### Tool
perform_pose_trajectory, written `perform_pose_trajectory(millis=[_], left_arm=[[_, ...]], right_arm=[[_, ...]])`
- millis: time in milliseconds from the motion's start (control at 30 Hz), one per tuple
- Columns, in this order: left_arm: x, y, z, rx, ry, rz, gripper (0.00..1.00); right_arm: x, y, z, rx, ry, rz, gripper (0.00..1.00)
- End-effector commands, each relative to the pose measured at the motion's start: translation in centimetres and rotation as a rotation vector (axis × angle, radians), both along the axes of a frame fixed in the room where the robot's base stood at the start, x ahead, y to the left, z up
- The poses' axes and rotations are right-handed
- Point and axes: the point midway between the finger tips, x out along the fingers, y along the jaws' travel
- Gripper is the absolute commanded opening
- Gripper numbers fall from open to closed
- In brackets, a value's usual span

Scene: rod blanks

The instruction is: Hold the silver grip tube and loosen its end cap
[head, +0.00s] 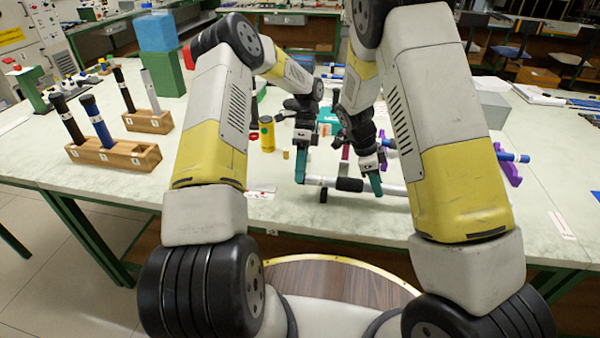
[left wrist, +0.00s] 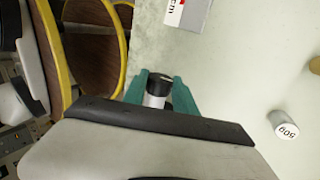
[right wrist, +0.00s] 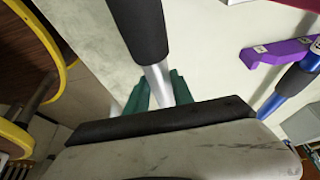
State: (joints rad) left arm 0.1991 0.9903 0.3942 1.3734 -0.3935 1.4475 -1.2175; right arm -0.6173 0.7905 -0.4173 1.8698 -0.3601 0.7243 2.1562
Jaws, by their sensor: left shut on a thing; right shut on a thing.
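The silver grip tube (head: 392,188) lies roughly level across the front of the table, with a black sleeve (head: 350,184) around its middle. My left gripper (head: 301,178) is shut on its left end. In the left wrist view the black end cap (left wrist: 160,80) shows between the teal fingers, beside a short bright length of tube. My right gripper (head: 376,186) is shut on the bare silver part right of the sleeve. The right wrist view shows the tube (right wrist: 158,84) between the fingers and the sleeve (right wrist: 138,28) beyond. Any gap at the cap cannot be made out.
Wooden racks (head: 118,152) with dark and blue rods stand at left. A yellow cylinder (head: 267,136) stands behind my left gripper. A blue rod (head: 514,157) and a purple holder (head: 509,168) are at right. A 50g weight (left wrist: 288,126) stands near the left gripper.

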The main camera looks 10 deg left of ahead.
Motion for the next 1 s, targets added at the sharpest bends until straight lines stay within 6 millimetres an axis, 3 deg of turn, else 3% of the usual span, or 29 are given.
perform_pose_trajectory(millis=[400, 1000], left_arm=[[0.46, 0.02, -0.43, 0.002, 0.255, 0.003, 0.00], [0.47, 0.08, -0.37, 0.002, 0.322, 0.002, 0.00]], right_arm=[[-0.05, -0.07, 0.00, -0.001, 0.001, 0.001, 0.00], [-0.03, -0.08, -0.01, -0.002, 0.001, 0.001, 0.00]])
